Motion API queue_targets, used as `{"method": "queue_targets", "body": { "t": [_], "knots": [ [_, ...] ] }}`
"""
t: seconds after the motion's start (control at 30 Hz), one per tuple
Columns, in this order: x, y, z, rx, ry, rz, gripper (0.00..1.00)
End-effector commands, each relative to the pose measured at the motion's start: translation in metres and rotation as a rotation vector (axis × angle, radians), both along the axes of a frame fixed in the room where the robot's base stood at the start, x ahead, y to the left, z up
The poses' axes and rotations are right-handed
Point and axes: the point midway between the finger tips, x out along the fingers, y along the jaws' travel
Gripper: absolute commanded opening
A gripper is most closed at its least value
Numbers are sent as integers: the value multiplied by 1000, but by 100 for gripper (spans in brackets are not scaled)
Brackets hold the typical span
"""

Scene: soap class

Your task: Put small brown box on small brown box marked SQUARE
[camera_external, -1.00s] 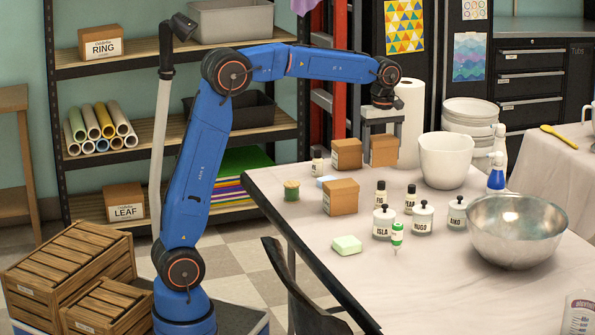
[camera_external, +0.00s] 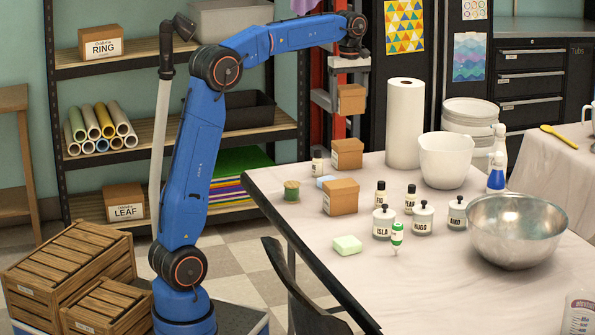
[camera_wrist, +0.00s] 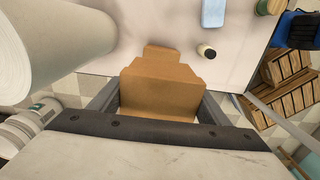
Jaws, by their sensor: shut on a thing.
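A small brown box (camera_external: 351,99) hangs in my gripper (camera_external: 343,86), above and behind the table's far left edge. In the wrist view the held box (camera_wrist: 160,92) fills the space between the jaws. A second small brown box (camera_external: 347,153) stands on the table, below the held one and apart from it. A third small brown box (camera_external: 340,197) stands nearer the camera. I cannot read a SQUARE mark on any of these boxes.
A paper towel roll (camera_external: 405,125) and a white bowl (camera_external: 446,160) stand right of the boxes. A green spool (camera_external: 291,190), small bottles and jars, a soap bar (camera_external: 347,245) and a metal bowl (camera_external: 517,232) share the table. The table's front is mostly clear.

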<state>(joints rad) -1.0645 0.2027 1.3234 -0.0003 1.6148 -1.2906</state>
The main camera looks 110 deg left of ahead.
Motion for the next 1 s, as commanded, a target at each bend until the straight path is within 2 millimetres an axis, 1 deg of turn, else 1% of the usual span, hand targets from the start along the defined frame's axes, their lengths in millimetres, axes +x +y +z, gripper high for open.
{"method": "queue_targets", "body": {
  "t": [0.07,0.2,0.33,0.57,0.83,1.0],
  "knots": [
    [-3,1,-7,-2,1,1,45],
    [-3,1,-30,-3,1,0,45],
    [-3,1,-48,-3,1,0,45],
    [-3,1,-62,-2,1,1,45],
    [-3,1,-95,-2,1,1,45],
    [-3,1,-98,0,0,1,45]
  ]
}}
